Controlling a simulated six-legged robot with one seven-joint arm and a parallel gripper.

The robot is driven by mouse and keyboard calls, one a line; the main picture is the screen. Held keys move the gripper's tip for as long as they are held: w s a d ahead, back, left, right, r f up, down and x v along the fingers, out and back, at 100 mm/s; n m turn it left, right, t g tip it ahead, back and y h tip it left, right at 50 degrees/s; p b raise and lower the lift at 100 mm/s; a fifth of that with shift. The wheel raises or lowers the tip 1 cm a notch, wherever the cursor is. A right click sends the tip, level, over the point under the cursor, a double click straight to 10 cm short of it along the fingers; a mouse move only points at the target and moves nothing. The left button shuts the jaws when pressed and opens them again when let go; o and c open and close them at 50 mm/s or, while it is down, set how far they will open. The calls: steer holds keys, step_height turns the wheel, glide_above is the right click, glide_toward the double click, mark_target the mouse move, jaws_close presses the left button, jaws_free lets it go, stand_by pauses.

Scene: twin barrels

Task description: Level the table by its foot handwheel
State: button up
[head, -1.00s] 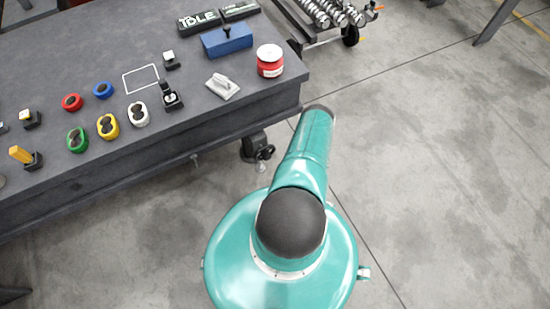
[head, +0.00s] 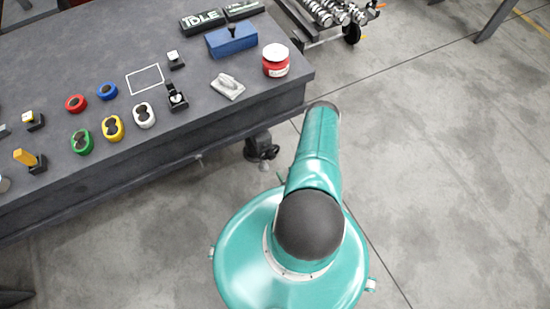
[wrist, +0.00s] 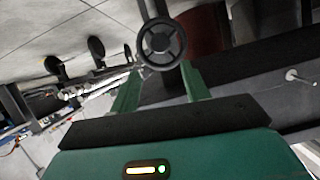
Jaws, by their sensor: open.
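The dark grey table (head: 110,35) fills the left of the head view. Its foot handwheel (head: 268,152) is small and dark, low beneath the table's near right corner. In the wrist view the handwheel (wrist: 160,42) is a dark, spoked wheel seen face on, with a dark post behind it. My gripper (wrist: 163,76) is open there, its two green fingers pointing towards the wheel. The wheel's lower rim shows in line with the gap between the fingertips. I cannot tell whether they touch it. In the head view my arm hides the gripper.
A blue box (head: 232,40), a red-and-white jar (head: 276,60), a grey trowel-like tool (head: 228,86) and several coloured rings lie on the tabletop. A wheeled rack (head: 325,18) holding metal parts stands behind the table. The floor (head: 450,150) on the right is clear.

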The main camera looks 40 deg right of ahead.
mark_target(273, 158)
steer(key=x, duration=1.2)
steer(key=shift+w+f, duration=0.1)
steer(key=shift+w, duration=0.05)
steer(key=c, duration=0.7)
steer(key=shift+d+f+m+t+y, duration=0.1)
steer(key=shift+m+t+y, duration=0.2)
steer(key=shift+m+y, duration=0.5)
steer(key=shift+d+m+t+y, duration=0.1)
steer(key=shift+m+t+y, duration=0.25)
steer(key=shift+m, duration=0.85)
steer(key=o, duration=0.7)
